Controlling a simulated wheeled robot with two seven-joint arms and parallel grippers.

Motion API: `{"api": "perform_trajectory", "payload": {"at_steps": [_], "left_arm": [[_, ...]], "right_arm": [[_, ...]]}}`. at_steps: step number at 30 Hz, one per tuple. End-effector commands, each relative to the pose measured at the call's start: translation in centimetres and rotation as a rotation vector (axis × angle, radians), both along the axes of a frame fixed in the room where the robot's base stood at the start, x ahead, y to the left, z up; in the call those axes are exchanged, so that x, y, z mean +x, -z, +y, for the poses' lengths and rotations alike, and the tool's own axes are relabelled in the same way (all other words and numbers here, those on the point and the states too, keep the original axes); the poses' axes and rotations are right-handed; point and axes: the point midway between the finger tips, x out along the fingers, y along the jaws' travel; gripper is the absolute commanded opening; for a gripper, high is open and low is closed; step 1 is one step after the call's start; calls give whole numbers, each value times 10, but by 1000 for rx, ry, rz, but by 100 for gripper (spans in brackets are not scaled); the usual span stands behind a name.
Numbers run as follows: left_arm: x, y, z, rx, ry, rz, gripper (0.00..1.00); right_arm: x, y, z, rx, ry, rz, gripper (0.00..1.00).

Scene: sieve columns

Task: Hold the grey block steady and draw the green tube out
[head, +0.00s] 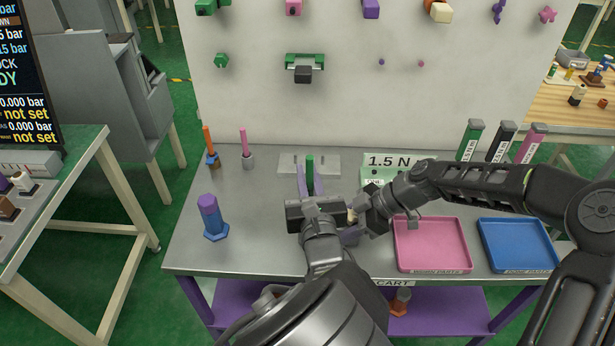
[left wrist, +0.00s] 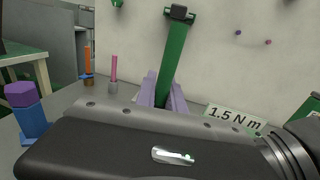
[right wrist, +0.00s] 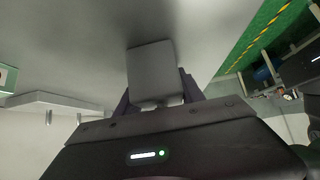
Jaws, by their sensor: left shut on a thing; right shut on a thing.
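The green tube (head: 310,168) stands upright between the purple fingers of my left gripper (head: 308,182), which is shut on it. In the left wrist view the tube (left wrist: 172,65) rises as a long green bar from between the fingers. My right gripper (head: 358,224) comes in from the right, close beside the left one. In the right wrist view its dark fingers are shut on a grey block (right wrist: 152,70). In the head view the grippers hide the block. I cannot tell whether the tube is still inside it.
A grey plate (head: 331,161) lies behind the left fingers. A blue and purple post (head: 211,218) and two slim posts stand left. A "1.5 N m" sign (head: 393,161), a pink tray (head: 431,243) and a blue tray (head: 516,244) are right. The front left tabletop is clear.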

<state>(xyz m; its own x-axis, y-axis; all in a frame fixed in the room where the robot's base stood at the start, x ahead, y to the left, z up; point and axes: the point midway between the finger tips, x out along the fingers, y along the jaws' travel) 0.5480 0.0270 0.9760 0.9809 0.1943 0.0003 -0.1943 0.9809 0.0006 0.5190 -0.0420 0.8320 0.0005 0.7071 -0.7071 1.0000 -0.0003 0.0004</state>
Motion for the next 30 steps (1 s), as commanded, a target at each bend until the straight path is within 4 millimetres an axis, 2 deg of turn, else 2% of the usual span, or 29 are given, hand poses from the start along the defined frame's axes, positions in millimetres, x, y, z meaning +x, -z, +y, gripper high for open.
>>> {"api": "perform_trajectory", "payload": {"at_steps": [10,11,20,30], "left_arm": [[0,0,0,-1,0,0,0],[0,0,0,-1,0,-1,0],[0,0,0,-1,0,-1,0],[0,0,0,-1,0,-1,0]], "right_arm": [[0,1,-1,-1,1,1,0],[0,1,-1,-1,1,1,46],[0,0,0,-1,0,0,71],[0,-2,-2,0,1,-1,71]]}}
